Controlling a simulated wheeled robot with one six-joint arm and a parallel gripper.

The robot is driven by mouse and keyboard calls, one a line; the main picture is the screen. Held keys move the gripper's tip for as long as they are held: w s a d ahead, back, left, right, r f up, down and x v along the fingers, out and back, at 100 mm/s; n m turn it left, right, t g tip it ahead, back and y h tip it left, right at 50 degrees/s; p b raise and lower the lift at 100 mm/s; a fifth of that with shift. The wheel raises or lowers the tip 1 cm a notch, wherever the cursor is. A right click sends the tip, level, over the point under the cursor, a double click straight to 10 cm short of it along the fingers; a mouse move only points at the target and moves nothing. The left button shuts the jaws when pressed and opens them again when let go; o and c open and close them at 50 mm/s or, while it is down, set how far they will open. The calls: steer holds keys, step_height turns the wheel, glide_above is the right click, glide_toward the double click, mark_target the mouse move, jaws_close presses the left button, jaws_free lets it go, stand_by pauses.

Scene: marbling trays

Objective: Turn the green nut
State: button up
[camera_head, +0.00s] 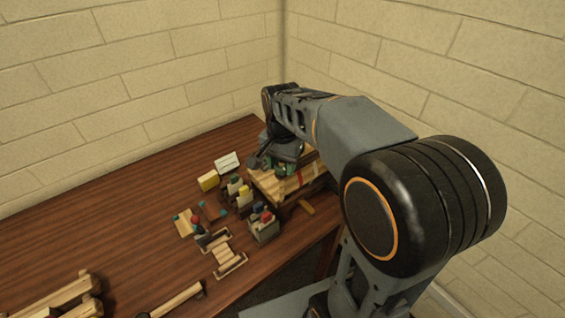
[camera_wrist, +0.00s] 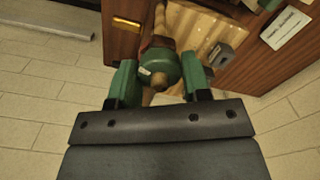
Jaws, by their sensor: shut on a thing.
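The green nut (camera_wrist: 155,67) is a round green piece on a wooden rod (camera_wrist: 160,28) in the wrist view, with a small white mark on its face. My gripper (camera_wrist: 157,78) has its two green fingers on either side of the nut, shut on it. In the head view my gripper (camera_head: 281,165) is over the far end of the wooden press-like block (camera_head: 294,186) at the table's right. The nut cannot be made out clearly there, as my arm covers much of that area.
A wooden rack (camera_head: 225,257) lies nearer. The table's (camera_head: 110,205) left middle is clear; brick walls close off the back and right.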

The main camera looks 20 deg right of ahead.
steer(key=m, duration=0.5)
steer(key=shift+m, duration=0.3)
steer(key=m, duration=0.5)
steer(key=shift+m, duration=0.4)
steer(key=o, duration=0.9)
step_height(320, 180, up, 14)
steer(key=shift+f, duration=0.1)
stand_by(0.4)
